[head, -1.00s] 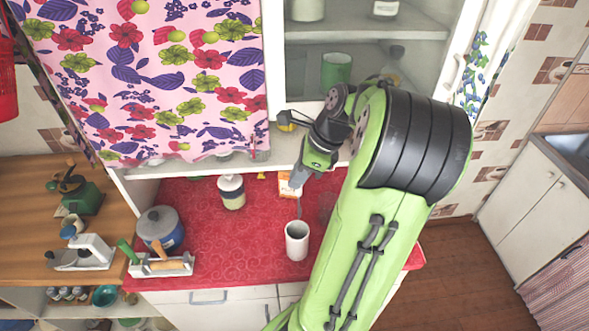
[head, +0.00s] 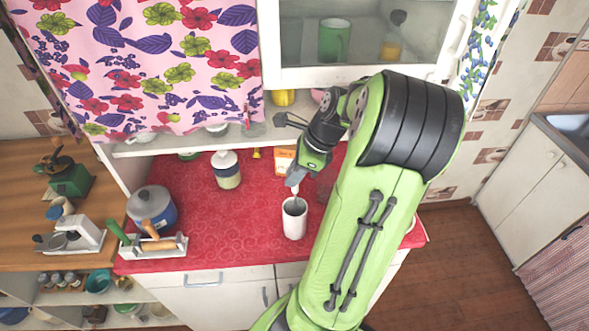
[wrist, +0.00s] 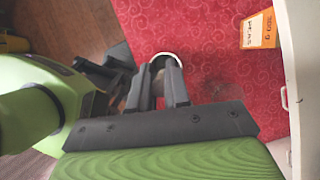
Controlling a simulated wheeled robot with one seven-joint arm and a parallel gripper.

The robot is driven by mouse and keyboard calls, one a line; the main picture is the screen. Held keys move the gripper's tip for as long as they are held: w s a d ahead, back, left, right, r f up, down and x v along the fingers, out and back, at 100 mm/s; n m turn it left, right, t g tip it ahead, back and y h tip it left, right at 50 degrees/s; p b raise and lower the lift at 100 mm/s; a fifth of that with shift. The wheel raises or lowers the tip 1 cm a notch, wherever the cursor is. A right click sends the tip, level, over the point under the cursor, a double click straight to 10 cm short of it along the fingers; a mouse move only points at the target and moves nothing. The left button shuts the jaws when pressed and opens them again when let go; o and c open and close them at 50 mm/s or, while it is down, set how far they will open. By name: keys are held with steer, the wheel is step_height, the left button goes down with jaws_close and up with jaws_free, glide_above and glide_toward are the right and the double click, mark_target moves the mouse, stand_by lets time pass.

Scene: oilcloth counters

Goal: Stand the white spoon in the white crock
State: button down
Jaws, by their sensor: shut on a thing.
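The white crock (head: 294,222) stands upright on the red counter in the head view. Its pale rim (wrist: 166,55) shows just beyond the fingertips in the wrist view. My gripper (head: 293,180) is directly above the crock's mouth, pointing down. It is shut on the white spoon (head: 295,190), which hangs roughly upright below the fingers. The spoon's lower end appears to be within the crock's mouth; how deep it reaches is hidden. In the wrist view the fingers (wrist: 166,88) largely hide the spoon.
On the red oilcloth counter (head: 240,250) stand a lidded jar (head: 227,170), a blue pot (head: 152,207) and a tray with handled tools (head: 160,247). An orange-and-white box (head: 285,160) is behind the crock. A shelf (head: 190,143) overhangs the back.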

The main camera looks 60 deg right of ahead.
steer(key=shift+f+b, duration=1)
steer(key=shift+f, duration=1.1)
steer(key=c, duration=1)
jaws_free()
steer(key=p+v, duration=0.6)
steer(key=v, duration=1)
steer(key=shift+d, duration=0.1)
steer(key=shift+w+f, duration=0.1)
